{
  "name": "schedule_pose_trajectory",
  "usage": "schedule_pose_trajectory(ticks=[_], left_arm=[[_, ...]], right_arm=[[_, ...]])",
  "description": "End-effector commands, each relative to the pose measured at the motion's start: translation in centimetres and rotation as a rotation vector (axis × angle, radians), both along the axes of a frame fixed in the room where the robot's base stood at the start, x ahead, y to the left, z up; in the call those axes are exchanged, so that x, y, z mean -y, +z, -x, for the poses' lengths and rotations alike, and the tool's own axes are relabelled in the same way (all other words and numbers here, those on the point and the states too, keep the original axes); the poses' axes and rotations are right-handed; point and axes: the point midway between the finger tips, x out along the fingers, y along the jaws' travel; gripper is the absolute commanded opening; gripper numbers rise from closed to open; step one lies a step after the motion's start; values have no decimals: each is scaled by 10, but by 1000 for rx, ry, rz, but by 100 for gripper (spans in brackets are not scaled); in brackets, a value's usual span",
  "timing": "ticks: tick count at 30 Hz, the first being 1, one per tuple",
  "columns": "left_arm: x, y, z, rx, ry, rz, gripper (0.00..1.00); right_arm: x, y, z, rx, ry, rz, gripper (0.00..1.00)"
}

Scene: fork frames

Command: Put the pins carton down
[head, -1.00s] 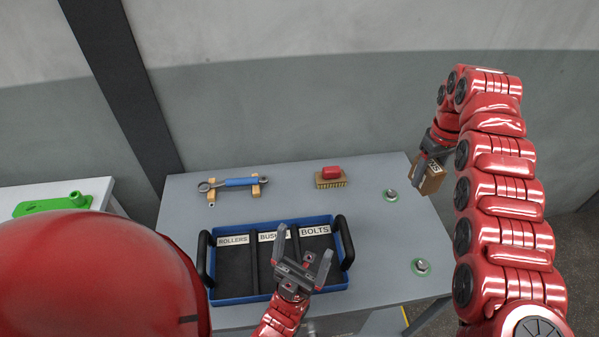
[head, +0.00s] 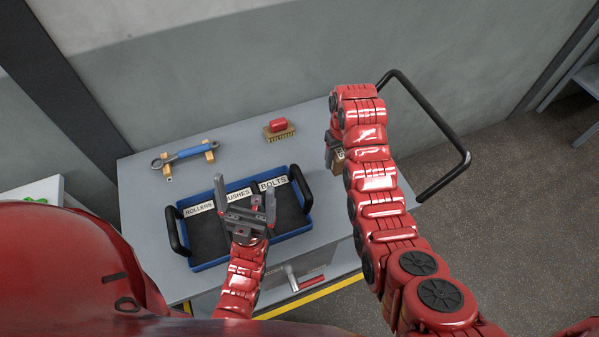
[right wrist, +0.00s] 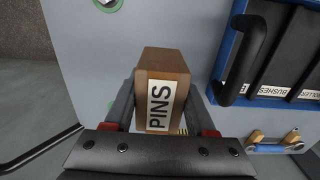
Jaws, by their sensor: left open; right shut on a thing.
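The pins carton (right wrist: 162,62) is a small brown box with a white PINS label, in the right wrist view. My right gripper (right wrist: 162,108) is shut on it, one finger on each side. In the head view the carton (head: 338,161) shows at the right part of the bench, partly hidden by my right arm. The bench top (right wrist: 85,55) is behind it in the wrist view; I cannot tell whether the carton touches it. My left gripper (head: 245,192) is open and empty in front of or above the blue tray (head: 213,264).
The tray has black handles and compartments labelled ROLLERS, BUSHES and BOLTS. A brush (head: 279,134) and a wrench on wooden rests (head: 190,153) lie behind it. A black rail (head: 462,155) stands out at the right.

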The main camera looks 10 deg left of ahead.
Motion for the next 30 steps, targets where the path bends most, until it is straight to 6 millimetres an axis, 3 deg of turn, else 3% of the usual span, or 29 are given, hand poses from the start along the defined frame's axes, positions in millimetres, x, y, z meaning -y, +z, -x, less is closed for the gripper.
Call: schedule_pose_trajectory(ticks=[6, 9, 12, 30], left_arm=[[0, -9, 0, 0, 0, 0, 100], [0, 8, 0, 0, 0, 0, 100], [0, 11, 0, 0, 0, 0, 100], [0, 23, 0, 0, 0, 0, 100]], right_arm=[[0, -31, 2, -8, 2, 3, 0], [0, -41, 2, -9, 2, 3, 0], [0, -55, 1, -6, 2, 2, 0], [0, -98, -1, 0, 1, 0, 0]])
